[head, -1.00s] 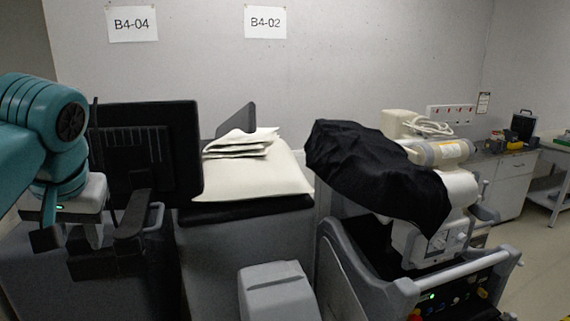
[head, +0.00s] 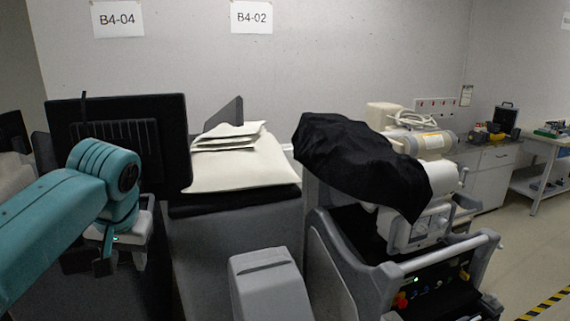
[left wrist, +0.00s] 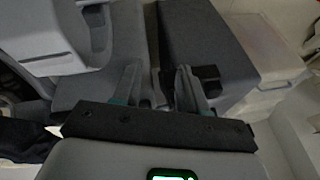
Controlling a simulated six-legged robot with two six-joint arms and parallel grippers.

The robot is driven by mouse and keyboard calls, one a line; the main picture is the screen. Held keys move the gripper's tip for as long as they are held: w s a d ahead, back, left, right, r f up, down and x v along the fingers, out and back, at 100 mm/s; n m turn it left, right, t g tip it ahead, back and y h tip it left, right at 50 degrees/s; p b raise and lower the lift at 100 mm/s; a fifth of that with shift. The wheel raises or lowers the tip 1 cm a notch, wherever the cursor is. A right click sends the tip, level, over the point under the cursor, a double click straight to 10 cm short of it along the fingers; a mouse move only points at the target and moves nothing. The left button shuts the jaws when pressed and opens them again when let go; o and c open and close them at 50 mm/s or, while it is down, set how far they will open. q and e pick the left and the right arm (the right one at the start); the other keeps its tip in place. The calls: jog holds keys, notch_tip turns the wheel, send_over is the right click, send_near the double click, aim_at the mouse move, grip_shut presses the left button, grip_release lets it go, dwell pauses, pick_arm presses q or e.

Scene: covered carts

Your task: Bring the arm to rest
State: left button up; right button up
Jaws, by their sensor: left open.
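My left arm, teal with a round joint, comes in from the left in the head view. My left gripper (head: 90,262) hangs below that joint, in front of the dark cart at the left. It is partly hidden by the arm and in shadow. In the left wrist view my left gripper (left wrist: 158,85) shows two fingers standing apart with nothing between them. Grey cart surfaces lie beyond the fingers there. My right gripper is in neither view.
A black monitor (head: 170,130) stands close behind my left arm. Folded cream cloths (head: 230,136) lie on a cream pad (head: 245,170). A black cover (head: 355,160) drapes a cart (head: 345,260) at the right. Open floor (head: 530,240) shows at the far right.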

pick_arm(q)
jog(key=d+f+m+g+h+b, duration=0.1)
jog(key=d+f, duration=0.3)
jog(key=f, duration=0.7)
jog(key=d+f+m+h+b, duration=0.1)
jog(key=d+f+h, duration=0.15)
jog(key=f, duration=0.85)
jog(key=d+f+m+g+h+b, duration=0.1)
jog(key=d+f, duration=0.4)
jog(key=f, duration=0.6)
jog(key=s+d+f+n+h+b, duration=0.1)
jog(key=s+d+f, duration=0.2)
jog(key=s+f, duration=0.8)
jog(key=s+d+f+n+g+h+b, duration=0.1)
jog(key=s+d+f+n, duration=0.1)
jog(key=s+f, duration=0.9)
jog(key=shift+s+d, duration=0.4)
jog(key=shift+s, duration=0.95)
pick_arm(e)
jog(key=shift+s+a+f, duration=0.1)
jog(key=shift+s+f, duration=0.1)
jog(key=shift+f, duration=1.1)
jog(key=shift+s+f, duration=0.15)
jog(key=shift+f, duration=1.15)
